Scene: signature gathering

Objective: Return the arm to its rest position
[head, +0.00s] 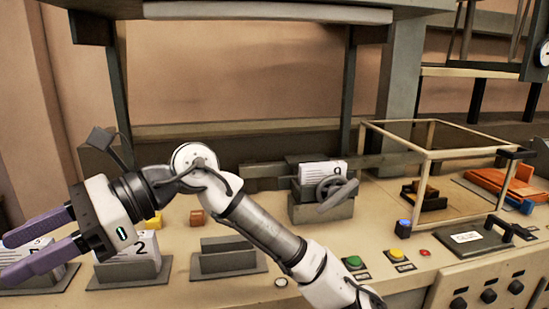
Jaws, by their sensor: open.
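My arm (258,226) rises from the lower right and bends to the left over the console. My gripper (8,259) is at the far left in the head view, its two purple fingers spread apart and pointing left. It is open, and I see nothing held between the fingers. It hangs in front of a stack of cards marked 2 (141,247) and another card stack (14,254) at the left edge, partly hiding both. I cannot tell whether the fingers touch the left stack.
An empty grey holder (228,262) stands on the console right of the gripper. A card holder with a handwheel (322,205) stands at centre. A clear-sided framed case (428,155) stands at right. Buttons line the front edge. Uprights and a shelf rise behind the arm.

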